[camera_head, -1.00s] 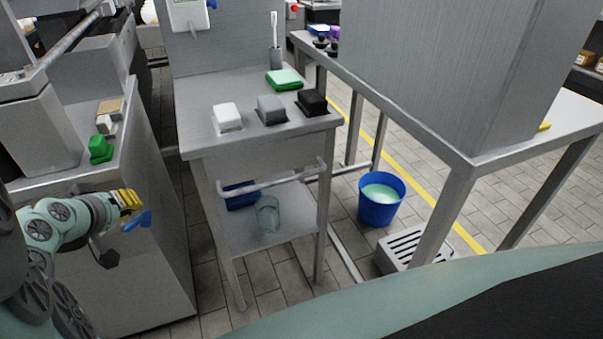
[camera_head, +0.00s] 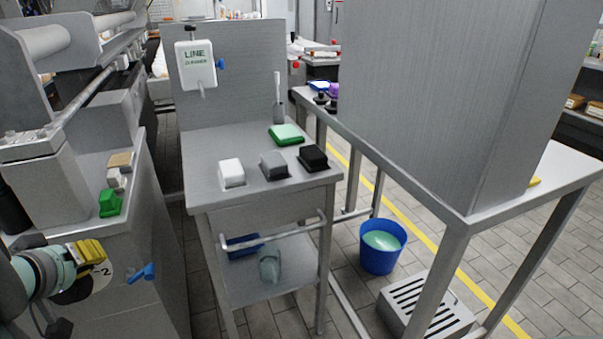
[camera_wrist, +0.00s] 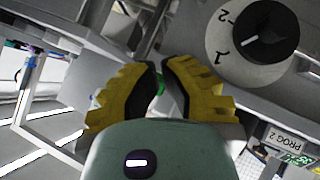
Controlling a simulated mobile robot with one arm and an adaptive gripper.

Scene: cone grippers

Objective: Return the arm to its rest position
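My gripper (camera_head: 92,252) is at the lower left of the head view, in front of the grey machine cabinet (camera_head: 140,300). Its yellow ridged fingers also show in the wrist view (camera_wrist: 160,75), with a narrow gap between them. No held object is seen there. Part of my arm (camera_head: 40,275) is cut off by the left edge. A black dial (camera_wrist: 265,35) on a white disc marked 1 and 2 is at the upper right of the wrist view. A blue handle (camera_head: 146,271) sticks out just right of my gripper.
A grey cart (camera_head: 205,150) stands in the middle, with a white block (camera_head: 231,171), a grey block (camera_head: 273,163), a black block (camera_head: 313,156) and a green tray (camera_head: 285,134). A blue bucket (camera_head: 382,245) and a slotted grey box (camera_head: 425,305) are on the floor, right.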

